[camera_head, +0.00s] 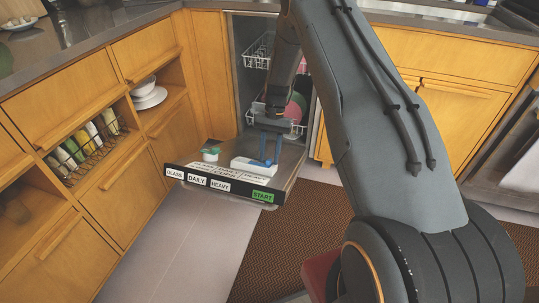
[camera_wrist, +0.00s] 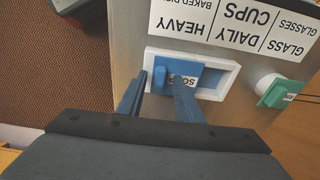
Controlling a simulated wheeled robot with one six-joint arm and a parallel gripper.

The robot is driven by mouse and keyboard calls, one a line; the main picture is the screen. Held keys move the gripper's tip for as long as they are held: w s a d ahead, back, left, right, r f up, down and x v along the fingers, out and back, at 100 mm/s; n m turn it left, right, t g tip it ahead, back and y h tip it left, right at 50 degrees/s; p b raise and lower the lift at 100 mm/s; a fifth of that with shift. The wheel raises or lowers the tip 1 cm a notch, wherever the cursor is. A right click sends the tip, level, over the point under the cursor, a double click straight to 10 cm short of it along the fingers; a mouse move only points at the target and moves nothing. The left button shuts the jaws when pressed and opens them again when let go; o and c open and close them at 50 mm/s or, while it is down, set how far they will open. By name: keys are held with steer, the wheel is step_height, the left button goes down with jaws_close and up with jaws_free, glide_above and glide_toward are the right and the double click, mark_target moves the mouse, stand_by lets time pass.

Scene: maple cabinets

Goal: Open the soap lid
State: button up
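The soap lid (camera_wrist: 200,72) is a flat blue plate with a partly hidden "SO…" label. It lies closed in a white rectangular frame (camera_wrist: 228,83) on the inside of the lowered dishwasher door. A raised blue tab (camera_wrist: 158,80) stands at the lid's left end in the wrist view. My gripper (camera_wrist: 160,77) has its two blue fingers apart, one on each side of the tab, with nothing visibly clamped. The right finger covers part of the label. In the head view my gripper (camera_head: 266,162) is low over the white frame (camera_head: 250,168), and the lid is mostly hidden there.
The open dishwasher door (camera_head: 290,175) carries several printed labels and a green START label (camera_head: 263,196). A green-capped white container (camera_wrist: 276,90) is beside the soap frame. Dish racks (camera_head: 262,50) are behind. Drawers and shelves flank the left; a brown rug (camera_head: 290,240) lies below.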

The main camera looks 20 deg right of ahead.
steer(key=v, duration=0.8)
steer(key=shift+s+a, duration=0.1)
steer(key=shift+a, duration=0.05)
step_height(320, 180, up, 11)
steer(key=n+t+h, duration=0.1)
steer(key=n, duration=0.1)
glide_above(259, 166)
steer(key=s+a+r+n+t, duration=0.1)
steer(key=s+a+r+n, duration=0.3)
steer(key=s+r, duration=0.45)
steer(key=s+a+r+n+t+h, duration=0.1)
steer(key=s+a+r+n, duration=0.1)
steer(key=s, duration=0.9)
steer(key=s+a+r+n+t, duration=0.1)
steer(key=s+a+r+n, duration=0.15)
steer(key=s, duration=0.75)
steer(key=d+r+m+p, duration=0.3)
steer(key=d+r+p, duration=0.4)
steer(key=p, duration=0.8)
steer(key=shift+s+d+h, duration=0.2)
steer(key=shift+d+h, duration=0.2)
steer(key=shift+d, duration=0.25)
steer(key=shift+r, duration=0.1)
